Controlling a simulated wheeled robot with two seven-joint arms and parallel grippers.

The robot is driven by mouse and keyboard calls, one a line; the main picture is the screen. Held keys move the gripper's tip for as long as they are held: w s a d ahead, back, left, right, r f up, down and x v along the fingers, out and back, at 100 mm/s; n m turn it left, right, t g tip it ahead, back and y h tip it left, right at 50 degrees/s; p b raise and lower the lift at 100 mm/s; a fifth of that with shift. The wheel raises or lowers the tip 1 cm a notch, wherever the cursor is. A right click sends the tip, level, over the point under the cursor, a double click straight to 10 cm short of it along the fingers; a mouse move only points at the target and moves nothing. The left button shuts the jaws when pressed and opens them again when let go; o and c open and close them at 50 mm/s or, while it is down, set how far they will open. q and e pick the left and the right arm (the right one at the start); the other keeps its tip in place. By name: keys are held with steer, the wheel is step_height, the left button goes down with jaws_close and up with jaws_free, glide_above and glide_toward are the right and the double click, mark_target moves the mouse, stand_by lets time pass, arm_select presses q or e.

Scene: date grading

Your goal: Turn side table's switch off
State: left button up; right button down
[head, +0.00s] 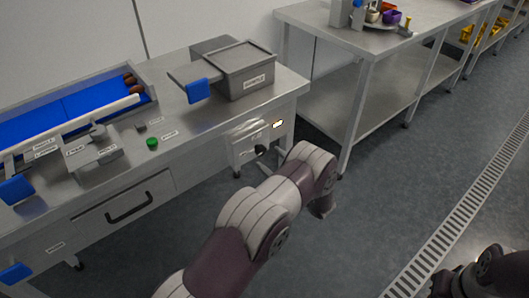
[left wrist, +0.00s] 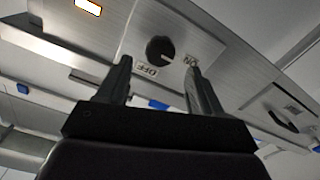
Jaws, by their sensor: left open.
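The switch is a round black knob (head: 261,150) on the front panel of the steel side table (head: 215,125). In the left wrist view the knob (left wrist: 160,50) shows close up, between an OFF label (left wrist: 146,71) and an ON label (left wrist: 190,60). Its pale pointer mark seems to lie toward ON. A small lamp (head: 278,124) on the panel glows; it also shows in the left wrist view (left wrist: 88,7). My left gripper (left wrist: 157,76) is open, its fingers spread below the knob in that picture, with nothing between them. My forearm hides the gripper in the head view.
A grey lidded bin (head: 245,75), a blue sorting tray (head: 75,105) and a green button (head: 152,143) are on the table top. A drawer with a black handle (head: 129,207) is at left. Another steel table (head: 350,38) stands behind right.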

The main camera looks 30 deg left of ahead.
mark_target(264, 150)
arm_select(q)
steer(key=x, duration=0.5)
steer(key=shift+d, duration=0.1)
steer(key=c, duration=1.1)
steer(key=shift+o, duration=0.2)
steer(key=shift+m, duration=0.4)
steer(key=m+b, duration=0.1)
steer(key=m, duration=0.2)
steer(key=shift+w, duration=0.1)
steer(key=m, duration=0.4)
steer(key=shift+w+b, duration=0.1)
steer(key=shift+b, duration=0.2)
steer(key=m, duration=0.5)
steer(key=shift+d, duration=0.1)
steer(key=m, duration=0.5)
steer(key=shift+w, duration=0.15)
